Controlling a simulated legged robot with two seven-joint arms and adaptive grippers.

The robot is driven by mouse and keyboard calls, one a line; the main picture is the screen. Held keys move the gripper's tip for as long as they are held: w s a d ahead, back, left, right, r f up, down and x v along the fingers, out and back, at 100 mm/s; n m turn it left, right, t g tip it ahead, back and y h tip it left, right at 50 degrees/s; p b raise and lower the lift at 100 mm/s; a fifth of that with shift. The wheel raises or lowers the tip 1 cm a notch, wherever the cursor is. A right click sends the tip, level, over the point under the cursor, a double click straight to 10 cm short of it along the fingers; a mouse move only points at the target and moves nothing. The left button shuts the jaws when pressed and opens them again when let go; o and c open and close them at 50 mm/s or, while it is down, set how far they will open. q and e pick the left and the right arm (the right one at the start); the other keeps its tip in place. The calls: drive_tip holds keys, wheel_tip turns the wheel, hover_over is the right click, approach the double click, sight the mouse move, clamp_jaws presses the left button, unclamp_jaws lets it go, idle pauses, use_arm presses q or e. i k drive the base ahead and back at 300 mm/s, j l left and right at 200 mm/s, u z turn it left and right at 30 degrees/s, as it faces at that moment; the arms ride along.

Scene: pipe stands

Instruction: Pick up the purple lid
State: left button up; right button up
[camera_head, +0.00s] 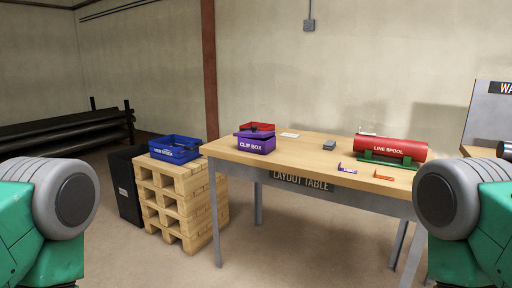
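The purple lid (255,134) rests on top of the purple box marked CLIP BOX (257,147), near the left end of the wooden layout table (288,163). The lid seems to sit a little askew, and a small dark shape shows at its top. Only my arm links show, at the lower left and lower right edges, well in front of the table. Neither gripper is in view.
A red bin (258,127) stands right behind the purple box. A blue bin (175,148) sits on stacked wooden pallets (172,200) left of the table.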

sight(254, 131)
drive_tip(key=i+j+z, duration=0.1)
drive_tip(key=i+z, duration=0.15)
drive_tip(key=i, duration=0.3)
drive_tip(key=i+j+z, duration=0.25)
drive_tip(key=i, duration=0.35)
